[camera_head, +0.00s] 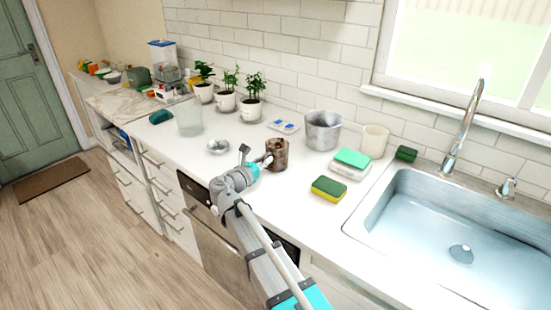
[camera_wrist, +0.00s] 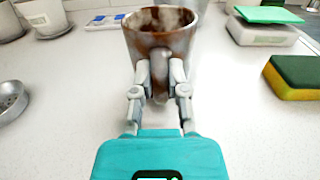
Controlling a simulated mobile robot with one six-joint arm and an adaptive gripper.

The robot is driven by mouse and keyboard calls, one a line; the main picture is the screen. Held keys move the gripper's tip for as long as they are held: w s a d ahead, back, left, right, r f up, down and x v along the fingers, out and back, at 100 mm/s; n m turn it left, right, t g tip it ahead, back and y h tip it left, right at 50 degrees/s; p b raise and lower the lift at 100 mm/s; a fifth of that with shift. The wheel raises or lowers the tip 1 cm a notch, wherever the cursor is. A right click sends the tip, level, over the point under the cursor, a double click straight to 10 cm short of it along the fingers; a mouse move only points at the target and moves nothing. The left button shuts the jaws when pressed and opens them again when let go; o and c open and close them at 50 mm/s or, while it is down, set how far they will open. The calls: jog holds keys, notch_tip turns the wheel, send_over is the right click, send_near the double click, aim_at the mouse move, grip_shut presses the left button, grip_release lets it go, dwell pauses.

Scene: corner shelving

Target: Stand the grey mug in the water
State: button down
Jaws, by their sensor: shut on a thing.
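A mug (camera_head: 281,149), mottled brown with some greyish patches, stands upright at the end of my arm over the counter. It also fills the top middle of the wrist view (camera_wrist: 150,48), its handle towards me. My gripper (camera_head: 264,161) is shut on that handle; both fingers close around it in the wrist view (camera_wrist: 162,82). I cannot tell whether the mug's base touches the counter. The sink (camera_head: 372,207) at the right holds pale blue water (camera_head: 425,235), with the drain visible through it.
A small metal dish (camera_head: 218,147) lies left. A faucet (camera_head: 463,130) rises behind the sink.

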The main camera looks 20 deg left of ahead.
jog(key=shift+r, duration=0.2)
dwell(0.5)
notch_tip(320, 180, up, 2)
jog(key=p, duration=0.2)
jog(key=shift+r+p, duration=0.1)
jog(key=shift+p, duration=0.2)
jog(key=s+d+r+p, duration=0.4)
jog(key=s+r+p, duration=0.6)
jog(key=s, duration=0.3)
jog(key=shift+s+r, duration=0.2)
jog(key=shift+s, duration=0.05)
jog(key=shift+s, duration=0.15)
dwell(1.0)
